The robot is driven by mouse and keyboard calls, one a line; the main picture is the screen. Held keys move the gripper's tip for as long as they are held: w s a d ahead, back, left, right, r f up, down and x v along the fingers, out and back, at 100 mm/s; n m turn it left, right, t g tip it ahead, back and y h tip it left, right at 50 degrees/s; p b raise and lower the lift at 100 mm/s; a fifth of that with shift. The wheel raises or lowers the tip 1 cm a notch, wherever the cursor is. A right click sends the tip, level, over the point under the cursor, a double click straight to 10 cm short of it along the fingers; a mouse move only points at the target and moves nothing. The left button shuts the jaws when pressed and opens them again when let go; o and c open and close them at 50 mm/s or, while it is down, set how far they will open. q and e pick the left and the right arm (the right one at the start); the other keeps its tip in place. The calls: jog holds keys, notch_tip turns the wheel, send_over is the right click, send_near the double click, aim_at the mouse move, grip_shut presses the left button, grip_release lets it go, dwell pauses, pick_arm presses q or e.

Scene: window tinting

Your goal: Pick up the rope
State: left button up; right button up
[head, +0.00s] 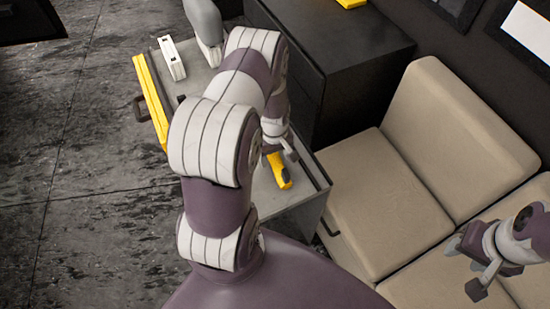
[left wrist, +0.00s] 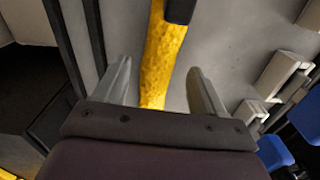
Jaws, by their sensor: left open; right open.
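In the head view my left gripper (head: 282,149) is mostly hidden by the wrist. My right gripper (head: 465,268) is open and empty over the sofa.
A black cabinet (head: 345,60) stands behind the drawer, and a beige sofa (head: 385,200) is at the right. A yellow strip (head: 150,100), a white rack (head: 172,59) and a grey object (head: 205,25) are at the drawer's far left. Blue objects (left wrist: 300,125) show in the left wrist view.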

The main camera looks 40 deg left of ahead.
pick_arm(q)
jog(key=shift+w+f, duration=0.2)
jog(key=shift+f, duration=0.3)
jog(key=shift+w+f, duration=0.15)
jog(key=shift+f, duration=0.3)
jog(key=shift+s, duration=0.2)
jog(key=shift+c, duration=0.3)
jog(key=shift+s+r, duration=0.1)
jog(key=c, duration=1)
jog(key=shift+c, duration=0.3)
jog(key=shift+r, duration=0.1)
